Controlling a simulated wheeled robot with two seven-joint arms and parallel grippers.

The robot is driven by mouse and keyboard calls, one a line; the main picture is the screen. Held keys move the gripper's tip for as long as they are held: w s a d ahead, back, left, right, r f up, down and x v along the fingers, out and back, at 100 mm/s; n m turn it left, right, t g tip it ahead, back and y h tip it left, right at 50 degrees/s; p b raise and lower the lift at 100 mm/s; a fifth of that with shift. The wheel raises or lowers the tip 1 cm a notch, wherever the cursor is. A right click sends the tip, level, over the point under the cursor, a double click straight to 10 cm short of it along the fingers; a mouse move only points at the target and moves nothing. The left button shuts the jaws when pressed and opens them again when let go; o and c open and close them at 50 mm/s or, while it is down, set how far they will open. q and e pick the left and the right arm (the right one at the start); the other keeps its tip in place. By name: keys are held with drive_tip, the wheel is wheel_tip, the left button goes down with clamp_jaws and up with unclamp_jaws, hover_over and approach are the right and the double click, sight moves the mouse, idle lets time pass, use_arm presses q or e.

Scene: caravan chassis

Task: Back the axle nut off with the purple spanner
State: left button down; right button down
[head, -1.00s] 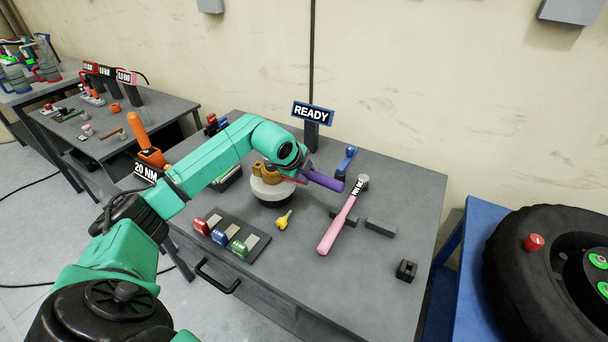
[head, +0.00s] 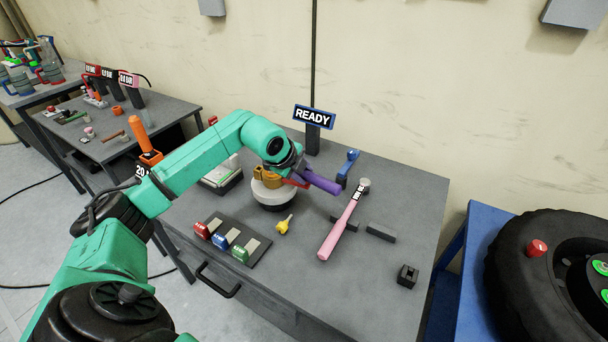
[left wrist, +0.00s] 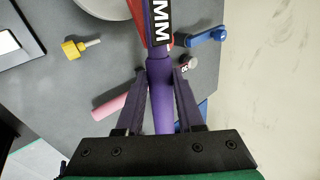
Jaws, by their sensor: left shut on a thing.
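The purple spanner (head: 322,183) is held above the grey bench, beside a round white-topped stand (head: 272,195) with an ochre block (head: 266,175) on it. My left gripper (head: 303,172) is shut on its handle. In the left wrist view the purple handle (left wrist: 160,95) runs between the two fingers of my left gripper (left wrist: 161,76). A red part with a label ending in "MM" (left wrist: 161,20) lies at the handle's far end. The spanner's jaw and the axle nut cannot be made out. My right gripper is out of view.
A pink-handled hammer (head: 340,228), a yellow key-like piece (head: 284,225) and a blue tool (head: 348,163) are around the stand. A READY sign (head: 313,117) stands behind. A large tyre (head: 520,262) is at right.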

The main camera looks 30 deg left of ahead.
use_arm(q)
drive_tip(key=shift+r, duration=0.5)
drive_tip(key=shift+w+f, duration=0.1)
drive_tip(key=shift+w, duration=0.05)
